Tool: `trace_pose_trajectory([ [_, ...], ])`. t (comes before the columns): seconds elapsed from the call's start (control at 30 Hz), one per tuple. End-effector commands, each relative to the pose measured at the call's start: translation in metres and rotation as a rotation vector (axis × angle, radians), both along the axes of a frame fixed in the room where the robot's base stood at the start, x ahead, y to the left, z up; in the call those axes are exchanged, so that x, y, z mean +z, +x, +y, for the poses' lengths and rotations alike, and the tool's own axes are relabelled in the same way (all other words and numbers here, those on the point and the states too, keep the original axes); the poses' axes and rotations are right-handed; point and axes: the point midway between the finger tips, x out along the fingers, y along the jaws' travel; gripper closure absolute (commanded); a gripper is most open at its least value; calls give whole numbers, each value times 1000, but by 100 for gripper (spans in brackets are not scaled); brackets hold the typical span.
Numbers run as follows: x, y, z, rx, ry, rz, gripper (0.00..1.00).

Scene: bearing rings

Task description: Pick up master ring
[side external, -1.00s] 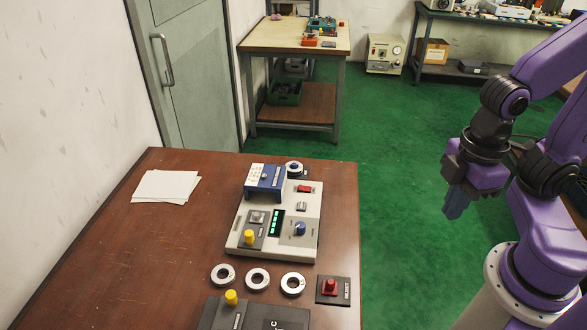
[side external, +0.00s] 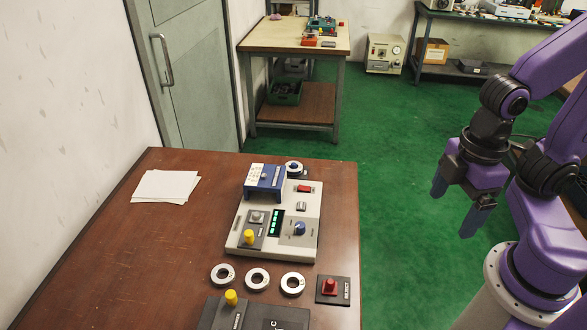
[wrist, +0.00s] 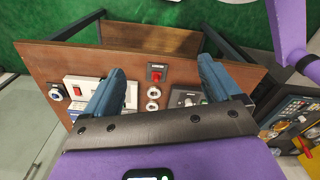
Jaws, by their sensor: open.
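Three metal rings lie in a row near the front of the brown table: a left ring (side external: 223,283), a middle ring (side external: 248,277) and a right ring (side external: 284,286). Another ring with a blue centre (side external: 289,169) sits on a dark base at the back; it also shows at the left of the wrist view (wrist: 51,93). I cannot tell by any readable label which is the master ring. My gripper (side external: 453,211) is open and empty, off the table's right side and well apart from the rings. Two front rings show between its blue fingers in the wrist view (wrist: 161,72).
A light grey instrument (side external: 310,250) with a blue block (side external: 264,180) and yellow knob stands mid-table. A red button box (side external: 333,290) is right of the rings. A dark grey device (side external: 225,315) is at the front.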

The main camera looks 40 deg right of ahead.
Motion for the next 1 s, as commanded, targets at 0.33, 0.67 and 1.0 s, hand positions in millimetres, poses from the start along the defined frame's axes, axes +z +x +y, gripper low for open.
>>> trace_pose_trajectory([
  [0.33,2,36,18,-132,3,-32,9],
  [0.67,-5,168,56,-575,28,-144,9],
  [1.0,-33,310,49,-1018,69,-256,9],
])
